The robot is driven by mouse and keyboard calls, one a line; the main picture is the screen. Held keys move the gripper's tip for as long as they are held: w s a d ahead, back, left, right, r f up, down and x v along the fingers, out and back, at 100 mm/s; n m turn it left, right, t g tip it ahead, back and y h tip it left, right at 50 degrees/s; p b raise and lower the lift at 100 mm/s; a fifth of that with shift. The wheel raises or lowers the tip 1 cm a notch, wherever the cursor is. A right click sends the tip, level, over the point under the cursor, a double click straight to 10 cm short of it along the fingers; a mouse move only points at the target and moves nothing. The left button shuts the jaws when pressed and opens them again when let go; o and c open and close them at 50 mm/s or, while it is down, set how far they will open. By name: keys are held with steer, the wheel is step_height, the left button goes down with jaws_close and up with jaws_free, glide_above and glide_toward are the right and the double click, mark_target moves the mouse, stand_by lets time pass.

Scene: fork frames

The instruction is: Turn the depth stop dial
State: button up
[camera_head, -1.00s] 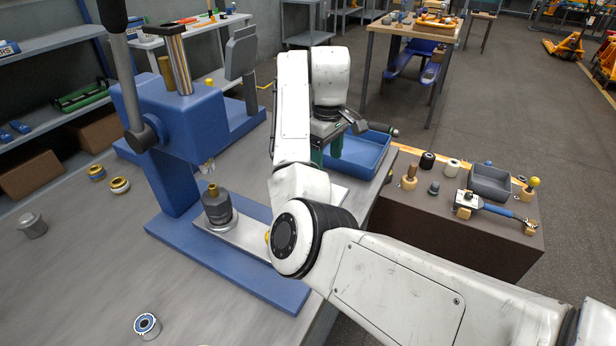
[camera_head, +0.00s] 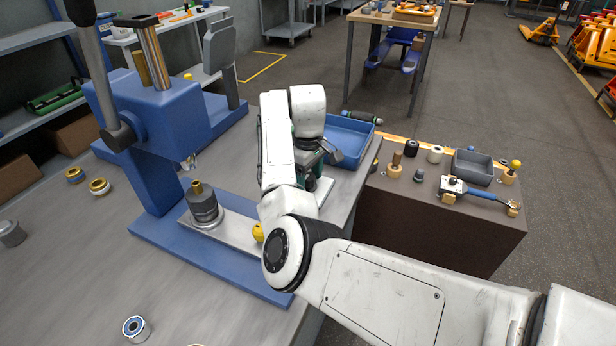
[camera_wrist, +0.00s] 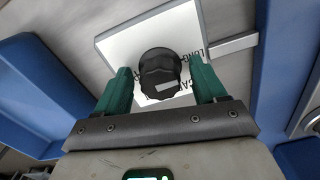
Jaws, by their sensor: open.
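A black ribbed dial (camera_wrist: 160,75) stands on a white plate (camera_wrist: 125,45) with partly hidden black lettering in the wrist view. My gripper (camera_wrist: 159,66) is open, with one green finger on each side of the dial and a visible gap on both sides. How far the fingertips reach down beside the dial I cannot tell. In the head view my gripper (camera_head: 312,168) is low over the right edge of the bench, left of the blue tray. My arm hides the dial there, and a bit of the white plate (camera_head: 325,188) shows.
A blue press (camera_head: 165,125) with a long lever stands on the grey bench at the left. A dark cylinder (camera_head: 203,203) sits on its base, with a yellow knob (camera_head: 257,232) near my arm. The blue tray (camera_head: 350,140) is close right of my gripper. Loose bushings lie at the left.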

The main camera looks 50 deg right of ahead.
steer(key=shift+c, duration=0.2)
steer(key=c, duration=1)
